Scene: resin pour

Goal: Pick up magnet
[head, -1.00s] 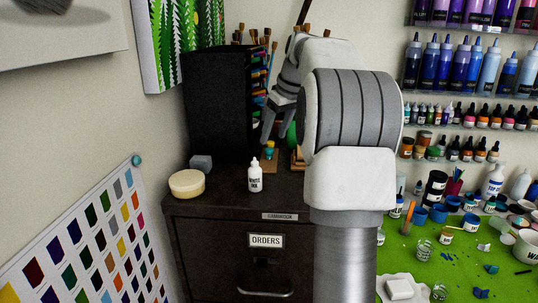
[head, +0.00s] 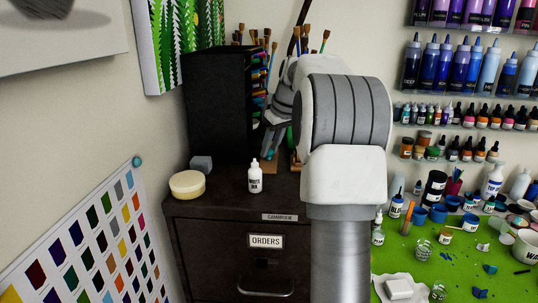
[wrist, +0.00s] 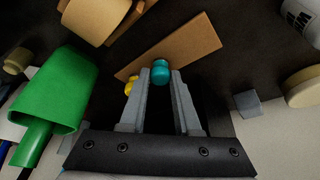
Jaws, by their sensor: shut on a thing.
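A small teal magnet (wrist: 161,72) sits between the fingertips of my gripper (wrist: 160,78) in the wrist view, and the fingers are shut on it. A small yellow piece (wrist: 129,87) shows just left of the fingers. A flat brown wooden piece (wrist: 190,45) lies on the dark cabinet top beside the magnet. In the head view my gripper (head: 267,152) points down at the cabinet top, right of the black organiser.
A black organiser (head: 215,108) stands left of my gripper. A white ink bottle (head: 255,178), a cream round disc (head: 187,184) and a grey block (head: 201,163) stand on the cabinet (head: 225,207). A green cup (wrist: 50,92) is close to my fingers in the wrist view.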

